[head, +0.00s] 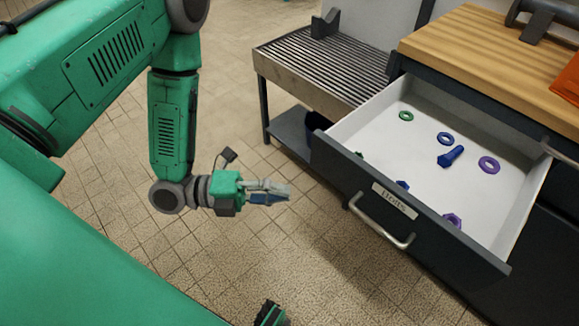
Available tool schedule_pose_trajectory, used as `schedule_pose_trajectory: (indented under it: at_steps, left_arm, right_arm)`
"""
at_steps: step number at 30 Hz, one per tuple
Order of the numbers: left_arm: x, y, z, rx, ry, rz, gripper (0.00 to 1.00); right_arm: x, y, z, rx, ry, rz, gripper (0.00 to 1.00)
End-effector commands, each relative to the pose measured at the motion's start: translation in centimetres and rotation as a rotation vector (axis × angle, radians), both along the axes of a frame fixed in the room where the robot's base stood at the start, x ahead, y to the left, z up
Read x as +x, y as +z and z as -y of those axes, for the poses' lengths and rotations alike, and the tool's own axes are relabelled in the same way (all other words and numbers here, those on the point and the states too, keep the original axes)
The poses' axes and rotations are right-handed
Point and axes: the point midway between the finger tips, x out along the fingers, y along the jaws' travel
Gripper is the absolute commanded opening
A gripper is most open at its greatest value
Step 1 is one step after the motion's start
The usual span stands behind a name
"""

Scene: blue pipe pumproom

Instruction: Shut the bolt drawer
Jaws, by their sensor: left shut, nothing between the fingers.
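The bolt drawer (337,161) stands pulled out from a dark cabinet at the right of the head view. Its dark front carries a white label (395,201) and a metal bar handle (381,221). Inside its pale tray lie a blue bolt (451,156), a green ring (406,116), a blue ring (445,138), a purple ring (489,165) and a few pieces partly hidden by the front panel. My left gripper (284,193) is shut and empty, to the left of the drawer front and apart from it.
The cabinet has a wooden top (480,45) with an orange object (567,80) at its right edge. A ribbed metal bench (330,60) with a lower shelf (290,130) stands left of the drawer. Tiled floor (300,260) in front of the drawer is clear.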

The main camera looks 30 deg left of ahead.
Motion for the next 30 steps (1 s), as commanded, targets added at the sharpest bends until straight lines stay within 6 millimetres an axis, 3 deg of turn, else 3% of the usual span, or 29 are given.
schedule_pose_trajectory:
  at_steps: [11,18,30]
  left_arm:
    - [3.6,-0.1,7.1,-0.003,-0.002,-0.001,0.00]
    - [6.7,-0.1,7.8,-0.001,0.000,-0.002,0.00]
    - [7.3,0.0,8.0,0.000,0.001,-0.003,0.00]
  right_arm:
    - [0.0,-1.3,0.0,0.000,0.000,0.000,0.26]
    - [0.0,-1.9,0.0,0.000,0.000,0.000,0.26]
    - [0.0,-1.9,0.0,0.000,0.000,0.000,0.26]
